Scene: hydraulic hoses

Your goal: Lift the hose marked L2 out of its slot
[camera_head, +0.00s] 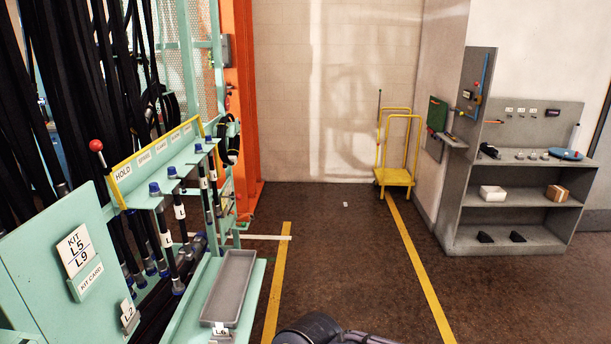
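Several short dark hoses with blue caps and white labels stand upright in the slots of a pale green rack (140,199) at the left. The nearest hose (161,222) has a white tag, but the marks on the hose labels are too small to read, so I cannot tell which hose is L2. A small tag reading L2 (128,312) hangs at the lower left by the rack; I cannot see what it is fixed to. Neither of my grippers' fingers shows. A dark rounded part of my own arm shows at the bottom middle.
A kit card (79,251) reads L5 and L9. A yellow cart (396,150) and grey shelves (520,195) stand farther back.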

